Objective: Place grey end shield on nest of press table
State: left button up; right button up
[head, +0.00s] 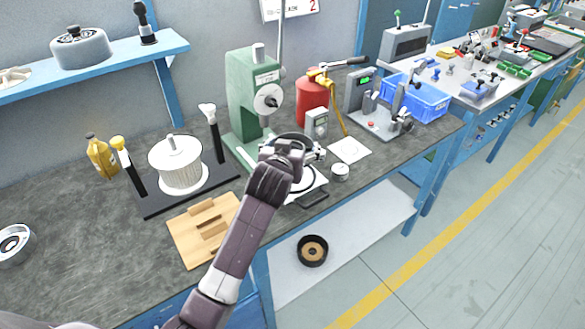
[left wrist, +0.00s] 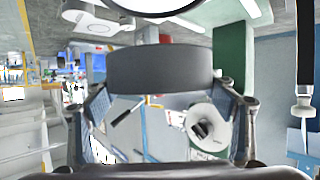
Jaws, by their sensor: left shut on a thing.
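My left gripper (head: 290,157) is over the front of the green press (head: 250,95). It is shut on the grey end shield, a dark round part (left wrist: 160,68) that spans between the fingers in the left wrist view. In the head view only the dark curved rim of the end shield (head: 292,136) shows behind the gripper. The end shield appears above the table; the exact gap cannot be told. My right gripper is not in view.
A small metal cup (head: 340,172) stands right of the press table. A red cylinder (head: 312,100) and a digital gauge stand (head: 372,118) are behind right.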

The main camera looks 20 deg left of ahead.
pick_arm(q)
notch_tip(320, 180, down, 8)
jog(key=shift+r, duration=0.15)
dwell(0.3)
jog(key=o, duration=1.5)
jog(key=v, duration=1.2)
jog(key=shift+s, duration=0.1)
